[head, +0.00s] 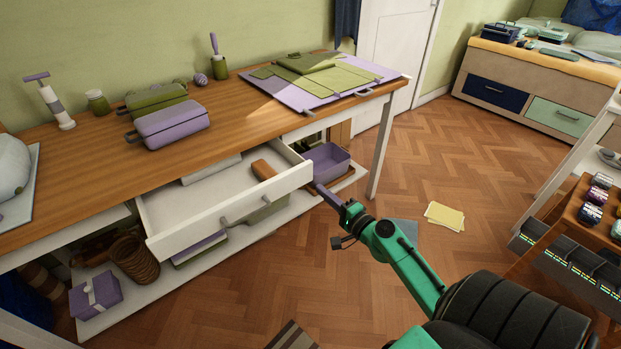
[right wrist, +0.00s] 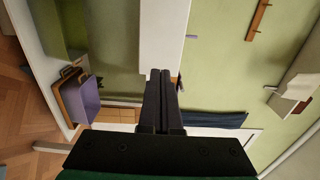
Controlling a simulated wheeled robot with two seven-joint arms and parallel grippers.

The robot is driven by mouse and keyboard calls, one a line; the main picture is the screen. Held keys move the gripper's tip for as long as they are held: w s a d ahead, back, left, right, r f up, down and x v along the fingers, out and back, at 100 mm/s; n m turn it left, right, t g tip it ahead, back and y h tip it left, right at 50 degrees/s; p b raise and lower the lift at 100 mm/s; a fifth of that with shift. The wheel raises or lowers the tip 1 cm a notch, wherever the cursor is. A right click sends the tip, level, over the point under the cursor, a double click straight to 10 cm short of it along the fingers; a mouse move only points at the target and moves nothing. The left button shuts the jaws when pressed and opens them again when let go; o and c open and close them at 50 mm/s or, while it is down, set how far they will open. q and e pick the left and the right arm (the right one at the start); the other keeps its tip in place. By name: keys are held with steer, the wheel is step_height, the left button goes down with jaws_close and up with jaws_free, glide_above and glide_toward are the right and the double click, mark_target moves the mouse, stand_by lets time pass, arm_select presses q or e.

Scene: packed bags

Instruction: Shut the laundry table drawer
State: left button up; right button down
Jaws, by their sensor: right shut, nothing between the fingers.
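The laundry table (head: 230,110) has a wooden top and white legs. Its white drawer (head: 215,215) stands pulled out, with an orange-brown block (head: 263,170) inside and small grey handles on its front. My right gripper (head: 319,188) is shut and empty, just beside the right end of the drawer front. In the right wrist view its dark fingers (right wrist: 161,74) point at a white panel (right wrist: 162,35) that looks like part of the drawer. I cannot tell whether they touch it. My left gripper is not in view.
A lilac bin (head: 328,162) sits on the lower shelf behind my gripper, beside the table leg (head: 380,150). Bags (head: 172,124) and folded cloths (head: 320,75) lie on the tabletop. Yellow paper (head: 445,216) lies on the floor. Floor before the drawer is mostly clear.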

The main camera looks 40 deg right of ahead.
mark_target(305, 176)
steer(key=w, duration=0.6)
steer(key=shift+a+f+p, duration=0.1)
steer(key=shift+a+p, duration=0.05)
steer(key=shift+p, duration=0.2)
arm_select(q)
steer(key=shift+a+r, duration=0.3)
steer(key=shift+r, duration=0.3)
arm_select(e)
steer(key=shift+s, duration=0.1)
